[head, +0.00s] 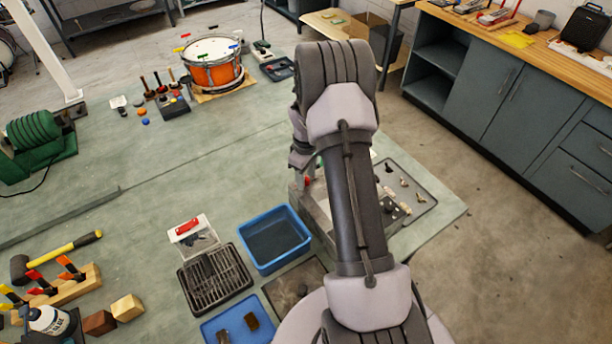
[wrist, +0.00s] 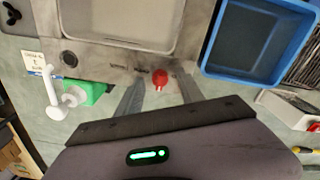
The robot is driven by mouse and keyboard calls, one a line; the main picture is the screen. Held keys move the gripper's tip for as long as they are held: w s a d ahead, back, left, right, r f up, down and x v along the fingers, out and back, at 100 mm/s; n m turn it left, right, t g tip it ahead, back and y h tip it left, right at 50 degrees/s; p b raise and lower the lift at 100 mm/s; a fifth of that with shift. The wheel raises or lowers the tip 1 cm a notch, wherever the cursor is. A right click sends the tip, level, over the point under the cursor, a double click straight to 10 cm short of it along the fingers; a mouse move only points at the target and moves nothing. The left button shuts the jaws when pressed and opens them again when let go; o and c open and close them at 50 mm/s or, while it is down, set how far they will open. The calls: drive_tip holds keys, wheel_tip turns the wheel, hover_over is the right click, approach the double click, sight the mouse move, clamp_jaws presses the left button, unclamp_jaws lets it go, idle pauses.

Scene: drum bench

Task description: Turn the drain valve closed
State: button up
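A red valve knob (wrist: 160,77) sits on the front rim of a grey metal basin (wrist: 112,57) in the wrist view. I take it for the drain valve; which way it is turned is too small to tell. My gripper (wrist: 160,86) is open, with one grey finger on each side of the knob and a gap to each. Whether the fingertips are level with the knob or short of it I cannot tell. In the head view my arm hides the gripper and much of the basin; a small red part (head: 307,181) shows beside the arm.
A blue bin (wrist: 255,42) stands right beside the basin, and also shows in the head view (head: 274,240). A black slotted tray (head: 214,278) lies beside the bin.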

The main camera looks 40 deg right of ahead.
sight(306, 178)
wheel_tip(306, 178, up, 18)
drive_tip(key=p, duration=0.2)
drive_tip(key=shift+f, duration=0.25)
drive_tip(key=shift+s+f, duration=0.1)
